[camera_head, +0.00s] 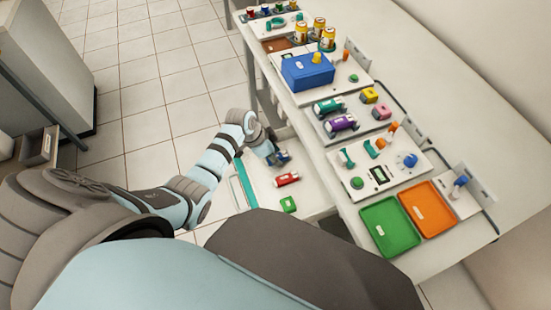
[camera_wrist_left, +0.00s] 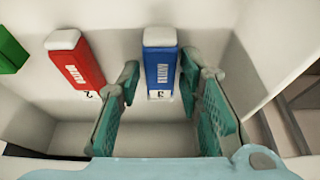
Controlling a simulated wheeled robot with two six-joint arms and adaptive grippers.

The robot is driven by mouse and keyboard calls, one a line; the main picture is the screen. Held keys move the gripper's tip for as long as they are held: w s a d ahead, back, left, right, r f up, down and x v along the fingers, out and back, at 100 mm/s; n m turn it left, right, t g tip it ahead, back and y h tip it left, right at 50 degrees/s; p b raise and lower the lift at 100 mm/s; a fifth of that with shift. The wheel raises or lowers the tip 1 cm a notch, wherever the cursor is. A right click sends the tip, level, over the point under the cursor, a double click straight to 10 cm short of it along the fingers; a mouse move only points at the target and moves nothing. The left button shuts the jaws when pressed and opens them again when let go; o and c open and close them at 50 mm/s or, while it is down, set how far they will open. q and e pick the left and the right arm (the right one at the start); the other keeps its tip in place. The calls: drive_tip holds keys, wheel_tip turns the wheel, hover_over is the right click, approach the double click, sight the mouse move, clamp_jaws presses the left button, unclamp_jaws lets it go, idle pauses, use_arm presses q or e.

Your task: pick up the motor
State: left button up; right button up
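Nothing in view is clearly marked as the motor. A teal cylinder-like part (camera_head: 328,106) and a purple one (camera_head: 342,124) lie on a grey tray on the bench; I cannot tell whether either is the motor. My left gripper (camera_head: 277,156) is low over the white drawer-like shelf beside the bench. In the left wrist view my left gripper (camera_wrist_left: 162,85) is open, its green-padded fingers to either side of the near end of a blue block (camera_wrist_left: 161,68) with a white cap. I see no clear contact. My right gripper is not in view.
A red block (camera_wrist_left: 76,66) lies left of the blue one; a green block (camera_head: 288,204) is farther off. White shelf walls (camera_wrist_left: 225,40) stand close around. The bench holds a blue box (camera_head: 307,73), a green tray (camera_head: 389,230) and an orange tray (camera_head: 427,210).

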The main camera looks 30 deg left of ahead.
use_arm(q)
clamp_jaws()
wheel_tip(320, 180, up, 20)
drive_tip(key=p, duration=0.5)
drive_tip(key=shift+p, duration=0.35)
